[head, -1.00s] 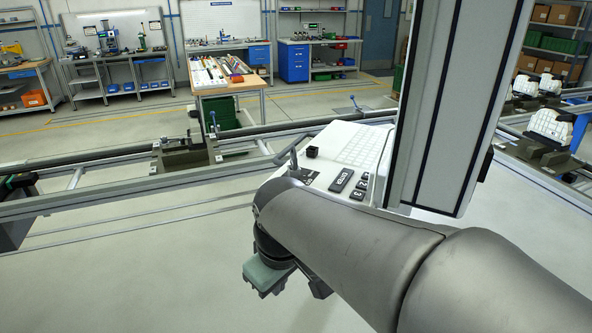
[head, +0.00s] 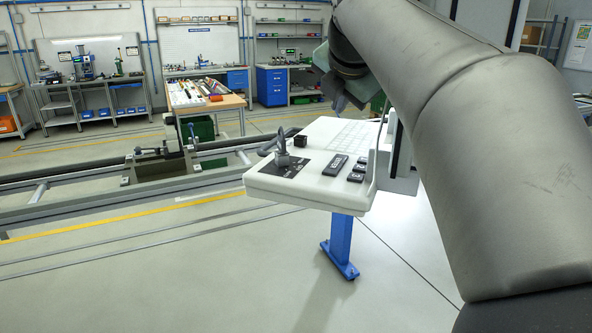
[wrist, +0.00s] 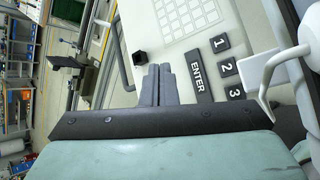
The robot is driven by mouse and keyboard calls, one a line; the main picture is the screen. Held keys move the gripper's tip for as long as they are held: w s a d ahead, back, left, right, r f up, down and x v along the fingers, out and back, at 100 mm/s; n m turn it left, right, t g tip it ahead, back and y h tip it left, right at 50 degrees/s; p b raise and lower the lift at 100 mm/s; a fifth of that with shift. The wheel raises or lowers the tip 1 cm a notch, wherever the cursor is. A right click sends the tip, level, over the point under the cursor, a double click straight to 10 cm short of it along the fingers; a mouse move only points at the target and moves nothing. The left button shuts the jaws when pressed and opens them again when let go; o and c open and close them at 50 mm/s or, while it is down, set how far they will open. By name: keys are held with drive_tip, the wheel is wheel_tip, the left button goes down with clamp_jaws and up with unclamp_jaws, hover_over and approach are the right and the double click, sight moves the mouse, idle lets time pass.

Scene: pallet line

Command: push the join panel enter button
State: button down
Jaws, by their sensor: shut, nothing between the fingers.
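The join panel (head: 268,182) is a white sloped console on a blue post. Its enter button (head: 335,165) is a long dark key with white lettering; it also shows in the wrist view as the key marked ENTER (wrist: 198,76). My gripper (head: 340,103) is above the far part of the panel in the head view, its fingers small and partly blurred there. In the wrist view my gripper's fingers (wrist: 159,68) are closed together and empty, pointing at the panel just left of the ENTER key, apart from it.
Number keys 1 (wrist: 220,43), 2 (wrist: 228,66) and 3 (wrist: 235,91) sit beside the ENTER key. A black knob (head: 300,141), a lever (head: 283,152) and a pale key grid (head: 350,132) are on the panel. A rail (head: 100,178) runs behind; the floor in front is clear.

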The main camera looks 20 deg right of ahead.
idle(0.4)
drive_tip(key=b, duration=0.8)
approach(334, 159)
drive_tip(key=w, duration=0.1)
drive_tip(key=w+d+f, duration=0.1)
drive_tip(key=w+f, duration=0.1)
drive_tip(key=shift+w+d+f, duration=0.15)
drive_tip(key=shift+w+d, duration=0.1)
drive_tip(key=shift+w, duration=0.1)
drive_tip(key=shift+f, duration=0.2)
drive_tip(key=shift+f, duration=0.15)
idle(0.8)
drive_tip(key=shift+f, duration=0.35)
